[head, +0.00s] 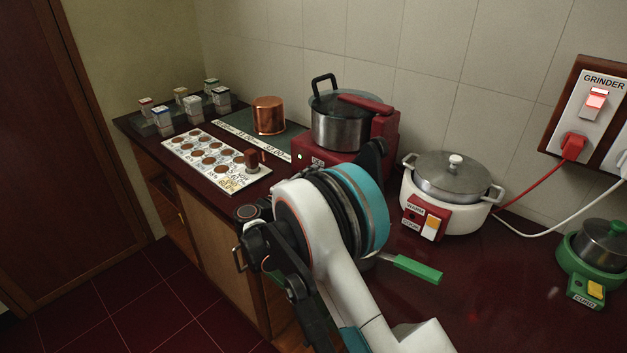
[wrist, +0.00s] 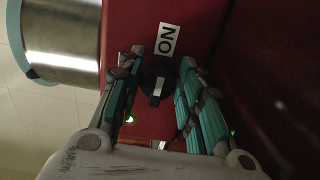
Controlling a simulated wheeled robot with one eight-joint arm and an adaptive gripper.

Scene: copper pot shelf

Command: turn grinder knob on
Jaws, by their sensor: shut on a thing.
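The grinder is a red base (head: 315,150) with a steel jar (head: 338,134) and a red handle, at the back middle of the counter. In the wrist view its red front face carries a white ON label (wrist: 167,39) and a small dark knob (wrist: 155,86) with a pale pointer stripe. My gripper (wrist: 161,74) is at this face, its teal-padded fingers on either side of the knob and shut on it. In the head view my arm hides the knob and most of the gripper.
A white cooker (head: 450,190) stands right of the grinder, with a green appliance (head: 600,250) further right. A copper pot (head: 269,116), a white board with round brown samples (head: 205,160) and several small boxes are left. The GRINDER wall switch (head: 596,98) glows red.

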